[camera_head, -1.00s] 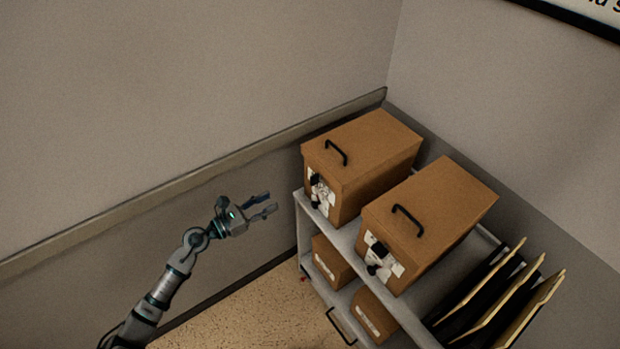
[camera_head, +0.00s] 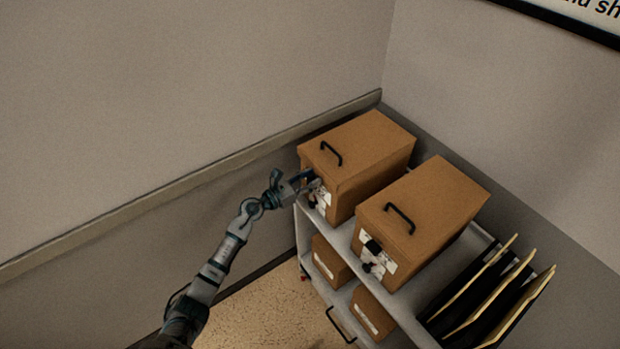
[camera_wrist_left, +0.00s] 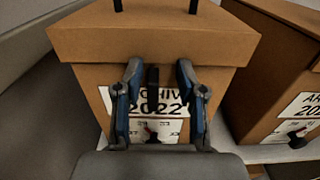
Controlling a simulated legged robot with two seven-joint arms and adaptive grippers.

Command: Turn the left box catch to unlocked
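The left box (camera_head: 362,145), brown with a black top handle, stands on the upper shelf of a grey cart. In the left wrist view, its front (camera_wrist_left: 190,45) carries a white label (camera_wrist_left: 172,105) reading 2022, partly covered by my fingers. The black upright catch (camera_wrist_left: 152,88) is between my fingertips. My right gripper is not in view.
A second brown box (camera_head: 425,215) with its own black catch (camera_head: 373,247) stands close to the right. Upright folders (camera_head: 490,295) fill the cart's right end. Smaller boxes (camera_head: 372,312) sit on the lower shelf. The wall rail (camera_head: 200,175) runs behind my arm.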

